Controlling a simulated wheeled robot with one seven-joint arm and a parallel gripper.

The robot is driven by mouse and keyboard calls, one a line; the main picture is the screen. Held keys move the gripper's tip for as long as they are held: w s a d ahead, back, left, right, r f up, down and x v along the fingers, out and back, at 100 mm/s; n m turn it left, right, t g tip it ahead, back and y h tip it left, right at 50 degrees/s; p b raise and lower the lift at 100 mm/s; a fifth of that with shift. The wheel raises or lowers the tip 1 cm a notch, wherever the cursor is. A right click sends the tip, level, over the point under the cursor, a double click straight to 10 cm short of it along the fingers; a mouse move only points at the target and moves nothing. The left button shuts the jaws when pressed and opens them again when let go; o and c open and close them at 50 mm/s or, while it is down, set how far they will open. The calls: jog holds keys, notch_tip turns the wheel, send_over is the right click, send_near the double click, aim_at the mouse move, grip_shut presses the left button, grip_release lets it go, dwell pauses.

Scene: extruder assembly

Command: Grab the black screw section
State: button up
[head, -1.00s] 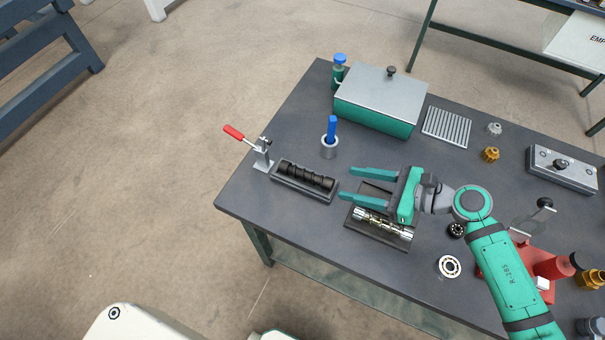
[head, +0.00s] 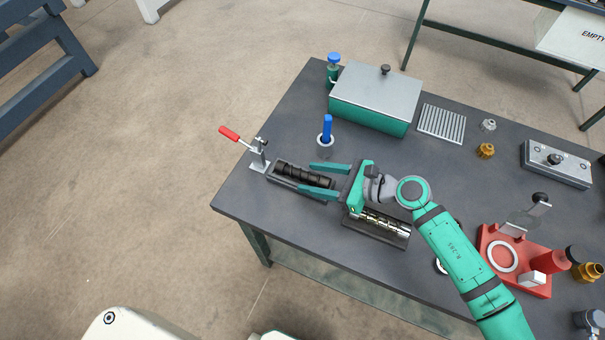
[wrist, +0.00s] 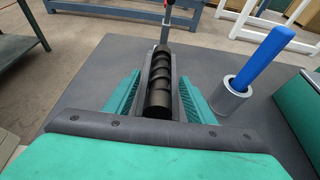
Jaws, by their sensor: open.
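The black screw section (head: 294,173) lies in a dark grey cradle (head: 314,194) near the table's left edge. In the wrist view the black screw section (wrist: 160,85) runs away from me between the two green fingers. My gripper (head: 316,181) is open, with its fingers pointing left toward the screw section. One finger lies on each side of its near end, and I cannot tell whether they touch it or how high they are. My gripper also shows in the wrist view (wrist: 162,98), with a finger on each side of the cradle.
A red-handled toggle clamp (head: 258,160) stands at the cradle's far end. A blue-handled tool in a grey cup (head: 326,134) stands close behind. A silver screw section (head: 384,223) lies on a dark tray under my wrist. A green box (head: 372,105) stands at the back.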

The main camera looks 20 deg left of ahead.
jog(key=shift+a, duration=0.1)
grip_shut()
jog(key=shift+r, duration=0.1)
